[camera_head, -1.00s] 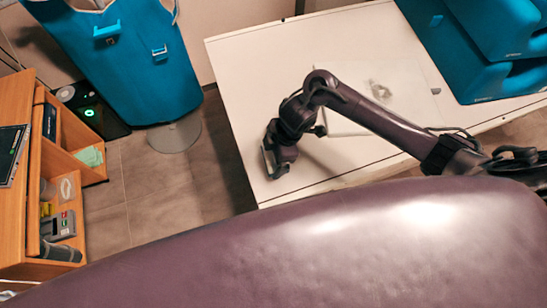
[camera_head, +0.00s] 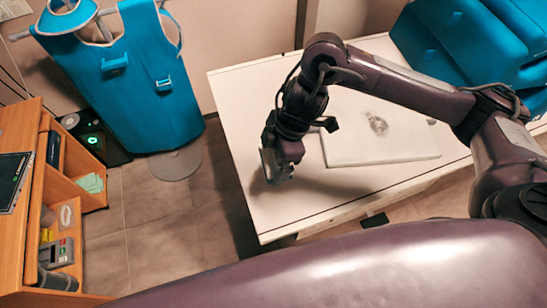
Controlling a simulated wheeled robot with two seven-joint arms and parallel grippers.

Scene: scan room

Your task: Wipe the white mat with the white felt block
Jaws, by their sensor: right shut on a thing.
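The white mat (camera_head: 385,154) lies flat on the white table and has a grey smudge (camera_head: 377,123) near its middle. My right gripper (camera_head: 275,172) hangs above the table's left part, to the left of the mat and apart from it. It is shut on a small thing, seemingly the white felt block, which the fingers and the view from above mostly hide. A soft shadow falls on the table below it. My right forearm passes over the mat's far right part. My left gripper is not in view.
The white table (camera_head: 240,100) is bare left of the mat. Blue padded blocks (camera_head: 460,45) stand at its back right. A blue apron on a stand (camera_head: 155,100) is beyond its left edge. A wooden shelf unit (camera_head: 70,160) stands at far left.

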